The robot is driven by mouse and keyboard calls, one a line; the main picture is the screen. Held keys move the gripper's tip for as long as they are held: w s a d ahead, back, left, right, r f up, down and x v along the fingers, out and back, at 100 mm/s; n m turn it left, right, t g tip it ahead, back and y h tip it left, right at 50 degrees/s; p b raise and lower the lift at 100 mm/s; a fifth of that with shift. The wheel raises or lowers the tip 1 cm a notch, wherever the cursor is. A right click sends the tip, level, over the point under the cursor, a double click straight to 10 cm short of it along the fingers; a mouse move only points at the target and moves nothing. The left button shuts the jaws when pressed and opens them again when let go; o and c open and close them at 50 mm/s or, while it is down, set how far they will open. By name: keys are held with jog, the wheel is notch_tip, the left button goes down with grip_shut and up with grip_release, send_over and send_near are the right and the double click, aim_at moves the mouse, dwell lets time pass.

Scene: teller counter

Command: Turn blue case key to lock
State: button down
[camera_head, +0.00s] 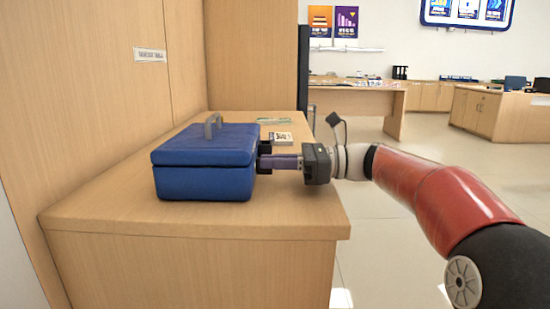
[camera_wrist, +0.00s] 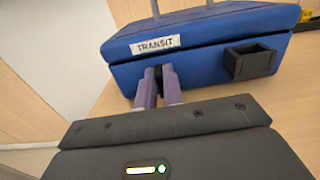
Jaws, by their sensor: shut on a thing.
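The blue case (camera_head: 205,183) stands lidded on the wooden counter, with a grey handle (camera_head: 212,125) upright on top. In the wrist view, the case (camera_wrist: 200,62) shows a white TRANSIT label (camera_wrist: 155,45) on its lid and a black square fitting (camera_wrist: 249,62) to the right. My gripper (camera_head: 264,161) meets the right side of the case in the head view. In the wrist view, my gripper (camera_wrist: 159,73) has its purple fingers close together, shut on the key just below the label. The key is mostly hidden between the fingertips, so its angle cannot be told.
The counter top (camera_head: 120,208) is clear in front of the case. A small printed card (camera_head: 281,138) and a greenish item (camera_head: 273,121) lie behind my gripper. A wooden wall panel (camera_head: 100,85) rises on the left, and the counter's right edge is below my wrist.

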jog(key=c, duration=1.5)
grip_release()
jog(key=d+p, duration=0.1)
jog(key=d, duration=0.6)
jog(key=shift+s+d, duration=0.1)
jog(key=shift+d, duration=0.3)
jog(key=shift+d, duration=0.1)
